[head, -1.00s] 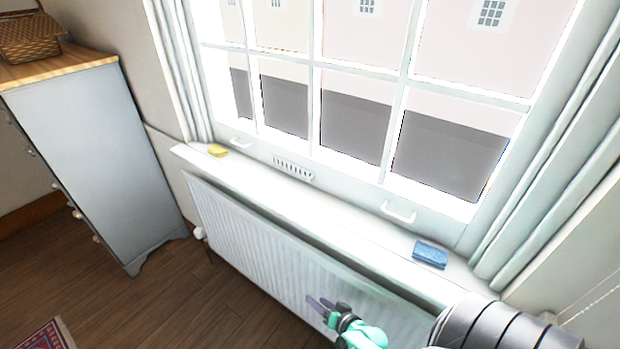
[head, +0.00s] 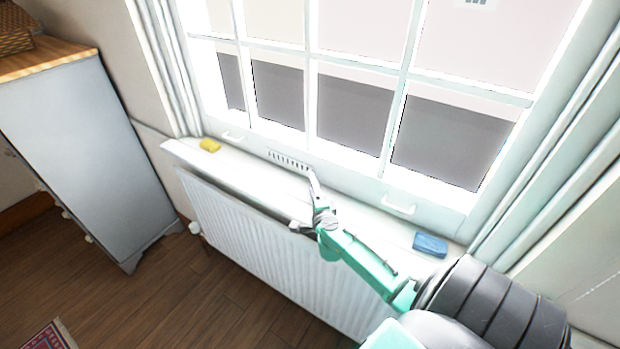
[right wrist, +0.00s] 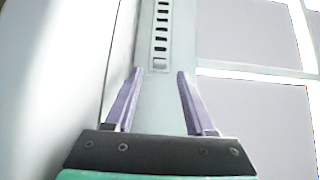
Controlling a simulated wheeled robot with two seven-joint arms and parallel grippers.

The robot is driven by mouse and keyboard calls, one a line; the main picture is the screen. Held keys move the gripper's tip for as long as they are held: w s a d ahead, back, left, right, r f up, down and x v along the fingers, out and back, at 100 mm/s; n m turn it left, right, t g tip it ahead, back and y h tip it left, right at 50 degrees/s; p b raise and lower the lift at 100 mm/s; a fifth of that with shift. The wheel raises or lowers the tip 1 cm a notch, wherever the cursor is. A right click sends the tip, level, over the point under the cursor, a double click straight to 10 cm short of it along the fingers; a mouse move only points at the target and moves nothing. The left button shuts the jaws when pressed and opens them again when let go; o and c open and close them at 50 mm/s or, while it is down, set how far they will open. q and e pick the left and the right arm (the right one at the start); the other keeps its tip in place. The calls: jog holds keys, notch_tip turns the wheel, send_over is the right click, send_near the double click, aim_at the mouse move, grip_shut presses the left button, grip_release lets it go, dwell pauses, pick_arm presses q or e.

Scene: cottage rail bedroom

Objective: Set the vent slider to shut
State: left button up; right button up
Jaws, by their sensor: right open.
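The vent (head: 288,160) is a short row of dark slots in the bottom rail of the window frame, above the sill. In the right wrist view the slotted vent strip (right wrist: 161,35) runs up from between the fingertips, and a small pale tab (right wrist: 159,69) sits at its near end. My right gripper (head: 303,200) is open and empty, reaching over the sill close to the vent's right end. In the right wrist view its two purple fingers (right wrist: 160,72) stand apart on either side of the strip's near end. Contact cannot be told. My left gripper is not in view.
The white sill (head: 240,178) holds a yellow item (head: 209,145) at the left and a blue folded cloth (head: 430,244) at the right. A ribbed radiator (head: 250,240) is below. White handles (head: 398,206) project from the window frame. A grey dresser (head: 90,150) stands left.

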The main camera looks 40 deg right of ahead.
jog(key=x, duration=0.4)
jog(key=shift+w, duration=0.1)
jog(key=shift+c, duration=0.3)
